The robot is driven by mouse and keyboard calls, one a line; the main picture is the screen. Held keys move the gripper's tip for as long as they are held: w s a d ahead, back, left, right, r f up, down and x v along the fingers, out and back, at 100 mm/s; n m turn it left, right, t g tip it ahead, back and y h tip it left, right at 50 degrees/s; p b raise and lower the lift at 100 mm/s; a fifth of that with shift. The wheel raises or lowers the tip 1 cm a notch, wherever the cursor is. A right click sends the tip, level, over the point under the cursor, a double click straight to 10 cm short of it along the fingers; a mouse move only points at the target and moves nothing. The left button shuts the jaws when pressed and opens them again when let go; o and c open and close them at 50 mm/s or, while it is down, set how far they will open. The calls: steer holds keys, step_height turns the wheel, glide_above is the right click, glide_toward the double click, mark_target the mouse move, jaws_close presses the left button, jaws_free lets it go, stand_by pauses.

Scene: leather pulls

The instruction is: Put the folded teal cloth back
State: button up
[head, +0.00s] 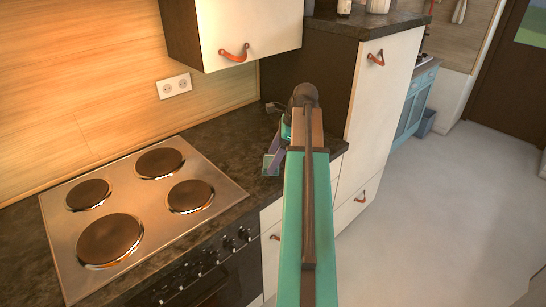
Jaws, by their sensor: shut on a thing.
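My arm reaches forward from the bottom of the head view over the dark counter. My gripper (273,155) is at its far end, over the counter strip right of the hob, and is partly hidden by my arm. A small teal piece, which looks like the folded teal cloth (271,165), is at the fingertips, and my gripper is shut on it. Whether the cloth touches the counter is hard to tell.
A hob (140,205) with several round plates fills the counter at left, above an oven with knobs. A white wall cabinet (250,30) with a leather pull hangs above. A tall white cabinet (378,100) stands behind my arm. The floor (440,210) at right is clear.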

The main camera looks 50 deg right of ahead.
mark_target(272, 153)
steer(key=shift+w+d+f+p, duration=0.2)
steer(key=shift+w+d+p, duration=0.1)
steer(key=shift+w+d, duration=1)
steer(key=shift+d, duration=0.1)
steer(key=shift+w+d, duration=0.15)
steer(key=shift+w+d+f, duration=0.1)
steer(key=shift+f, duration=0.05)
steer(key=shift+f+p, duration=0.7)
steer(key=shift+f, duration=0.95)
steer(key=shift+f, duration=0.1)
steer(key=o, duration=0.9)
